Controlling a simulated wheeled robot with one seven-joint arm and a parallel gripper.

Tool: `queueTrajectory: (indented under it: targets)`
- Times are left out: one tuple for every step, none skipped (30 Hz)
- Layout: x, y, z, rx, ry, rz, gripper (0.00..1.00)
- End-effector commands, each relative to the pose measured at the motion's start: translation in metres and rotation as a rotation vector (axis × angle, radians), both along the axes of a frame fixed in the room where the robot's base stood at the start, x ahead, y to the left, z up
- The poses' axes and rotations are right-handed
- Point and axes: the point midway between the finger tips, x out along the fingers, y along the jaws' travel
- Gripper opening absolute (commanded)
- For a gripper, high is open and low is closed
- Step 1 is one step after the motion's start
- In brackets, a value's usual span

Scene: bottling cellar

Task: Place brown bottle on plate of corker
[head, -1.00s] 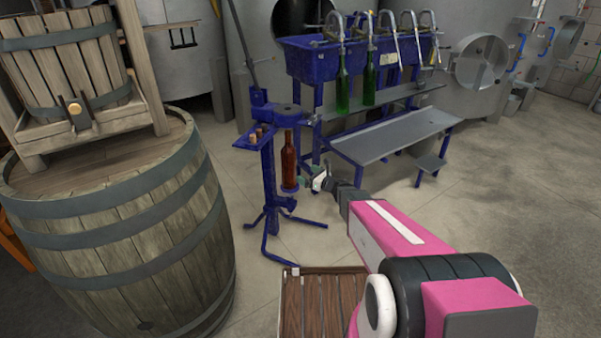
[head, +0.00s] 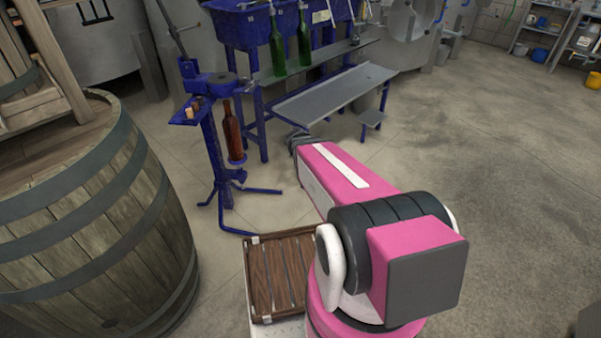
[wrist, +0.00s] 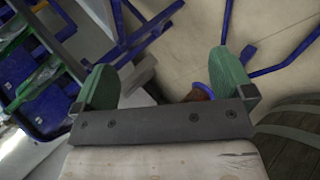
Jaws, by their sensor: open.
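The brown bottle (head: 233,132) stands upright on the small round blue plate (head: 238,161) of the blue corker (head: 213,140), left of centre in the head view. In the wrist view a bit of reddish brown, seemingly the bottle (wrist: 202,93), shows beside a blue rim, seemingly the plate (wrist: 214,82); the crossbar of my gripper hides the rest. My gripper (wrist: 168,82) is open, its two green fingers wide apart with nothing between them. It is apart from the bottle.
A large barrel (head: 90,220) stands left of the corker. A wooden crate (head: 280,275) lies in front of it. Behind are a grey bench (head: 335,90) and green bottles (head: 277,55) at a blue filler. The floor at right is clear.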

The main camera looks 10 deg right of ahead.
Motion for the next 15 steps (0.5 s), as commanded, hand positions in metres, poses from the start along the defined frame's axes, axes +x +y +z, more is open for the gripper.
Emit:
queueTrajectory:
  targets:
    - [-0.024,-0.004,0.002,0.1,0.063,-0.124,0.99]
    - [-0.037,-0.005,0.001,0.159,0.104,-0.203,0.99]
    - [-0.054,-0.005,0.0,0.238,0.157,-0.308,0.99]
    - [-0.067,-0.005,0.0,0.293,0.197,-0.388,0.99]
    - [-0.08,-0.004,0.0,0.345,0.239,-0.466,0.99]
    - [-0.097,-0.002,0.0,0.408,0.292,-0.568,0.99]
    - [-0.109,0.001,0.001,0.452,0.33,-0.641,0.99]
    - [-0.121,0.003,0.002,0.491,0.366,-0.71,0.99]
    - [-0.136,0.007,0.003,0.535,0.413,-0.796,0.99]
    - [-0.146,0.01,0.005,0.562,0.446,-0.855,0.99]
    - [-0.155,0.012,0.006,0.586,0.475,-0.908,0.99]
    - [-0.166,0.016,0.008,0.611,0.511,-0.97,0.99]
    - [-0.173,0.018,0.01,0.626,0.533,-1.009,0.99]
    - [-0.178,0.02,0.011,0.639,0.552,-1.044,0.99]
    - [-0.184,0.022,0.013,0.65,0.572,-1.08,0.99]
